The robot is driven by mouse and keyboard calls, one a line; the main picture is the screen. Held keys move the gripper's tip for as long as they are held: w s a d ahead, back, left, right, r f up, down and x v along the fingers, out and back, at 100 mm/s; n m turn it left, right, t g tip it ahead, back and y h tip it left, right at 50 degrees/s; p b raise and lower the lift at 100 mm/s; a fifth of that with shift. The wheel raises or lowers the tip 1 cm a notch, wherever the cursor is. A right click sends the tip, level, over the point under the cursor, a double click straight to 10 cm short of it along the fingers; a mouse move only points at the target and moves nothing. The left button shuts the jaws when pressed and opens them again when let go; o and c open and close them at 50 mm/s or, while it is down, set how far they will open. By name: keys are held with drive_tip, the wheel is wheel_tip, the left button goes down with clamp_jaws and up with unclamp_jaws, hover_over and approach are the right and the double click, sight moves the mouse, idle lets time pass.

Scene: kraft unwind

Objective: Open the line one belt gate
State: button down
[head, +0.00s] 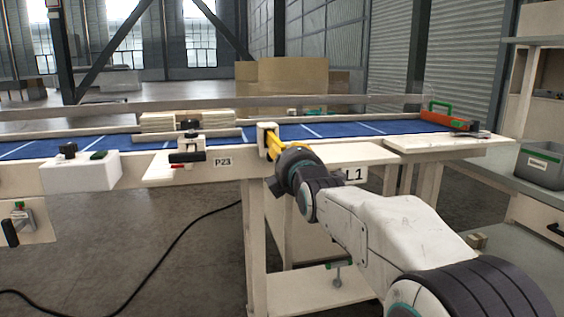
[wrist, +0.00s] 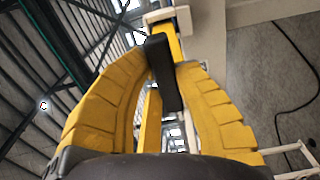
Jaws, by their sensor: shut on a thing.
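My gripper (head: 272,146) reaches the near edge of the conveyor above the L1 label. In the wrist view its two yellow fingers (wrist: 165,85) are shut on a black upright handle (wrist: 160,62). A yellow bar (wrist: 174,42) shows behind the handle, by a cream bracket (wrist: 165,14). In the head view a cream post (head: 266,133) stands at the belt edge at the fingertips; the handle is hidden there by my gripper. The blue belt (head: 340,129) runs across behind. How far the gate is open cannot be told.
Left of my gripper are a black clamp (head: 188,157) by the P23 label and a white box (head: 82,171) with a black knob. Boards (head: 172,121) lie on the belt. A red and green tool (head: 446,116) lies at right. A grey bin (head: 540,166) stands on the bench.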

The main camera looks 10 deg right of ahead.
drive_tip(key=shift+s+r, duration=0.1)
drive_tip(key=shift+s, duration=0.6)
drive_tip(key=c, duration=0.9)
unclamp_jaws()
drive_tip(key=shift+s, duration=0.1)
drive_tip(key=s, duration=1.1)
drive_tip(key=shift+s, duration=0.4)
